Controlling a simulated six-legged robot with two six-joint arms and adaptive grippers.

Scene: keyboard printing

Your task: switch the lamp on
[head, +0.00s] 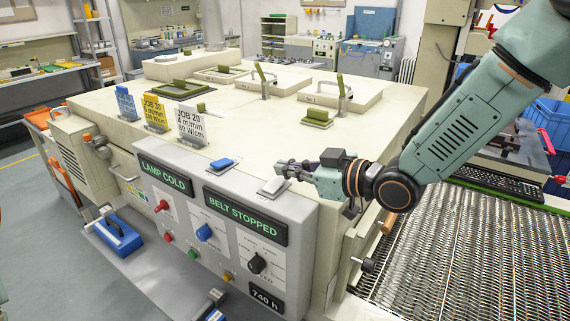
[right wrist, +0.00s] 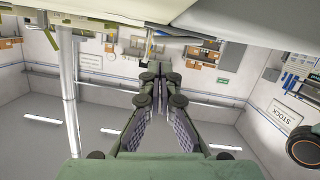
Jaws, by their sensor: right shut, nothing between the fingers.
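The grey control panel (head: 150,160) is on the front of the large cream machine. A green-lettered display (head: 165,176) reads LAMP COLD. Below it is a red switch (head: 161,206), whose setting is too small to tell. A second display (head: 245,215) reads BELT STOPPED, with a blue knob (head: 204,232) and a black knob (head: 257,263) lower down. My right gripper (head: 281,168) is shut and empty, just above a white switch-like piece (head: 273,187) on the panel's top edge; I cannot tell whether they touch. In the right wrist view its fingertips (right wrist: 160,68) are together. My left gripper is out of view.
A blue piece (head: 221,164) sits on the panel's top ledge. Red (head: 168,237), green (head: 193,254) and orange (head: 228,276) buttons line the panel's lower part. Job cards (head: 191,125) stand behind it. A mesh conveyor belt (head: 450,250) lies at right.

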